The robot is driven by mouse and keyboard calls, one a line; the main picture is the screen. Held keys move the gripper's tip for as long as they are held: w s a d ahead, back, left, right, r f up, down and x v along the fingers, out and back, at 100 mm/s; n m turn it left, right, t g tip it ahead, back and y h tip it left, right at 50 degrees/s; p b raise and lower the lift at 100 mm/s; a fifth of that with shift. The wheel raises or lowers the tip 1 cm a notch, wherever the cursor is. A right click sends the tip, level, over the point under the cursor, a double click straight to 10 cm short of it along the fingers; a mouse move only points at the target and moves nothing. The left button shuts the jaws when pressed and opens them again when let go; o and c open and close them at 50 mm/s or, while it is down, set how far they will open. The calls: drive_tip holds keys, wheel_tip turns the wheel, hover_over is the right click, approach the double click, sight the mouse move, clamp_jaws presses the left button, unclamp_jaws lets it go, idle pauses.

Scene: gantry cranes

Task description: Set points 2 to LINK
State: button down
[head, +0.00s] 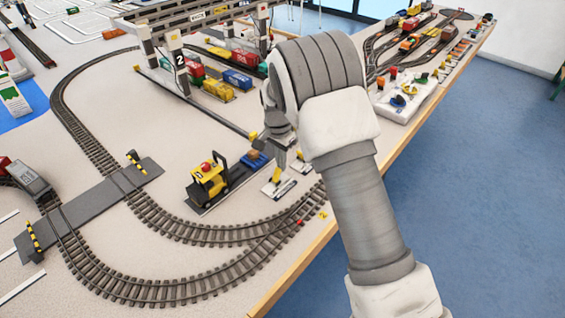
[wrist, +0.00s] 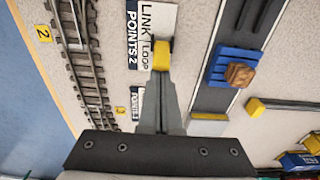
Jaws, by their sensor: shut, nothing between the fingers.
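The points 2 plate (wrist: 133,40) is white and dark, with the words LINK and LOOP, in the wrist view. A yellow lever knob (wrist: 162,54) stands at its edge, beside the word LOOP; its exact lean is unclear. My gripper (wrist: 161,78) is shut and empty, its fingertips right at the knob; I cannot tell whether they touch. In the head view my gripper (head: 281,150) points down over the small lever plates (head: 276,186), and my arm hides part of that area. The track beside the plate carries a yellow 2 tag (wrist: 43,33).
The points 3 plate (wrist: 137,102) lies close by, partly under my fingers. A blue wagon with a brown load (wrist: 228,70) and a yellow loader (head: 209,186) stand near. A gantry crane (head: 179,62) stands behind. The table's wooden edge (head: 292,272) is close on the right.

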sight(277, 169)
drive_tip(key=s+a+t+h+b, duration=0.1)
drive_tip(key=t, duration=0.1)
drive_tip(key=s+a+t+h+b, duration=0.1)
drive_tip(key=t+h, duration=0.1)
drive_tip(key=shift+s+r+b, duration=0.15)
drive_tip(key=shift+r+b, duration=0.05)
drive_tip(key=shift+b, duration=0.1)
drive_tip(key=shift+d+r, duration=0.15)
drive_tip(key=shift+r+p, duration=0.5)
drive_tip(key=shift+r, duration=0.3)
